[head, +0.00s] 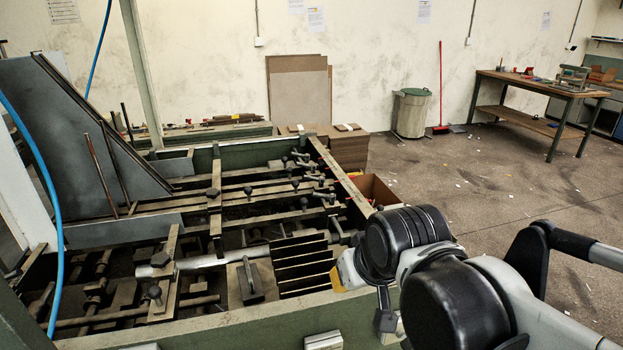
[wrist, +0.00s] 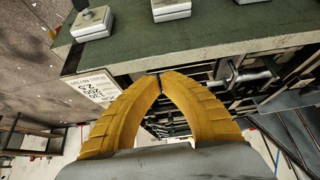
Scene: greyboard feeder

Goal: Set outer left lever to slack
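The feeder (head: 225,326) is a green frame full of dark bars, rods and small knobbed handles. Several small handles (head: 303,203) sit along its far right part, and a larger dark handle (head: 250,279) stands on a plate nearer the front. I cannot tell which of these is the outer left lever. A metal handle-like part (wrist: 250,76) shows right of the fingertips in the wrist view. My gripper (wrist: 161,79) has yellow fingers whose tips meet, with nothing visible between them. In the head view my gripper (head: 347,272) is at the feeder's right front, partly hidden by my arm.
White boxes (wrist: 91,23) sit on the green front beam (wrist: 215,40), beside a printed label (wrist: 92,87). Slanted metal plates (head: 75,130) and a blue hose (head: 55,200) stand at left. A cardboard box (head: 374,190) is beyond the feeder. The floor at right is mostly clear.

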